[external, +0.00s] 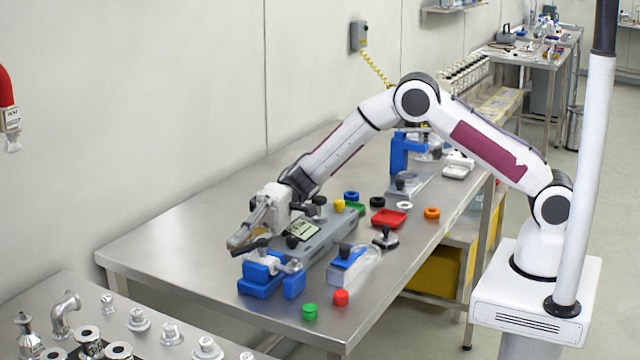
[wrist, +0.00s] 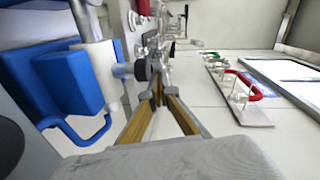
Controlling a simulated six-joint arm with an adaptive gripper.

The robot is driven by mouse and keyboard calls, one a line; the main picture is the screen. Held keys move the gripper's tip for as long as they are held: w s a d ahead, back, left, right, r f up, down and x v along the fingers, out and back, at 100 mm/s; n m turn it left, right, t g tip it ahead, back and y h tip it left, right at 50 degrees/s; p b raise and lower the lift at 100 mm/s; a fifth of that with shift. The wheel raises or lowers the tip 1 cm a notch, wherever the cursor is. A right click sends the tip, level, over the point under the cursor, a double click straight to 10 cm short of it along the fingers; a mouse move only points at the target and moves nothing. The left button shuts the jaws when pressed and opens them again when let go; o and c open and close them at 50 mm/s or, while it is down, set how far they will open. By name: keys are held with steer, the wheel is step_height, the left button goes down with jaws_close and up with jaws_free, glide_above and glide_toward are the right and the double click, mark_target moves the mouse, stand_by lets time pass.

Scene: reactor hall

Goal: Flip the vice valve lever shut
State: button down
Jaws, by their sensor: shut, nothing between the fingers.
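A blue vice (external: 258,279) stands at the near left end of the steel table and holds a pale valve (external: 290,266). In the wrist view the blue vice (wrist: 70,78) fills the left side, with a pale pipe-like part of the valve (wrist: 104,66) beside it. A dark part, perhaps the valve lever, shows just under my gripper (external: 238,243); its position is hard to tell. In the wrist view my gripper (wrist: 158,94) is shut and empty, its tips close to a small dark knob (wrist: 141,70). I cannot tell whether they touch.
A grey device with a display (external: 303,231) and a blue-and-clear fixture (external: 354,268) stand close to the vice. A green cap (external: 309,312) and a red cap (external: 341,297) lie near the front edge. The left part of the table is bare.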

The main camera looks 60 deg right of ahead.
steer(key=shift+w+d, duration=0.1)
steer(key=shift+w, duration=0.1)
steer(key=w+d+r, duration=0.2)
steer(key=w+d, duration=0.6)
steer(key=d, duration=0.1)
steer(key=shift+d, duration=0.4)
stand_by(0.3)
steer(key=c, duration=2.1)
jaws_free()
steer(key=shift+c, duration=0.2)
steer(key=shift+o, duration=0.2)
steer(key=shift+s+a, duration=0.1)
steer(key=s+a+n, duration=0.1)
steer(key=s, duration=0.2)
steer(key=s+a+f+n, duration=0.1)
steer(key=s+n, duration=0.1)
steer(key=s, duration=0.2)
steer(key=s+a+n, duration=0.1)
steer(key=s+n, duration=0.1)
steer(key=s, duration=0.1)
steer(key=shift+s+a+f+g+h, duration=0.15)
steer(key=shift+a+g+h, duration=0.15)
steer(key=shift+a+h, duration=0.1)
